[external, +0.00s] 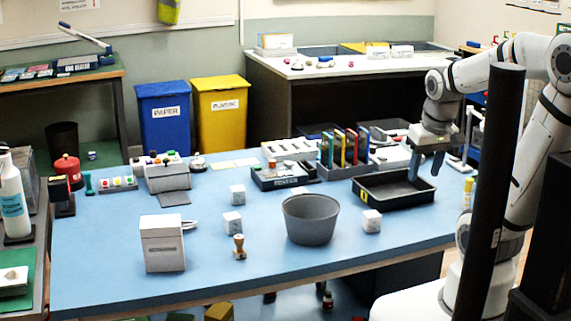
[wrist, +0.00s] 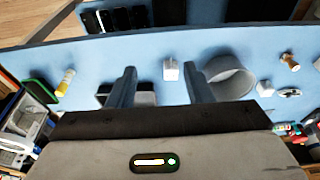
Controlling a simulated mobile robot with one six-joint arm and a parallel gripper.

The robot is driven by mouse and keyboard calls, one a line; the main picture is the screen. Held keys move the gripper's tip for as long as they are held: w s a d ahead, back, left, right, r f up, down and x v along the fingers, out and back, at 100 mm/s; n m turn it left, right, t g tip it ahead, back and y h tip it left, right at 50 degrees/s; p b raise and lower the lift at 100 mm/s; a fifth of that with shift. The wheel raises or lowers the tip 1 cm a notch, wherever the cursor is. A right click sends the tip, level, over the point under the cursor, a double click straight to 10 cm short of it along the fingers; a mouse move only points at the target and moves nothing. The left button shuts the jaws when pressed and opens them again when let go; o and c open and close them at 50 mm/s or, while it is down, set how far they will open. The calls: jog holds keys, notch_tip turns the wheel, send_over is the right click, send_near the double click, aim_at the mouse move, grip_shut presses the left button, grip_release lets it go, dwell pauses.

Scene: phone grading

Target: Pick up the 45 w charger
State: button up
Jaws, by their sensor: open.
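Three small white cube-shaped blocks, which look like chargers, stand on the blue table; their markings are too small to read. One cube (external: 371,221) stands right of the grey bin, and it also shows in the wrist view (wrist: 170,72) between my fingers, farther off. A second cube (external: 233,222) stands left of the bin, and in the wrist view (wrist: 265,89) right of it. A third cube (external: 237,194) stands behind the second. I cannot tell which is 45 W. My gripper (external: 425,165) is open and empty, pointing down above the black tray; its fingers show in the wrist view (wrist: 161,85).
The grey bin (external: 311,222) stands close to the right-hand cube. The black tray (external: 393,201) lies below my gripper. A wooden stamp (external: 239,248) and a white box (external: 163,245) stand at the front left. A rack with coloured dividers (external: 343,172) stands behind.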

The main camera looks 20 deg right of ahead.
jog(key=o, duration=0.3)
jog(key=shift+w, duration=0.1)
jog(key=n+t+p, duration=0.1)
jog(key=t+p, duration=0.1)
jog(key=p, duration=0.3)
send_over(300, 190)
jog(key=s, duration=0.2)
notch_tip(300, 190, down, 14)
jog(key=shift+s+r, duration=0.1)
jog(key=shift+s, duration=0.05)
jog(key=shift+p+x, duration=1.2)
jog(key=shift+x, duration=2.45)
jog(key=shift+s, duration=0.15)
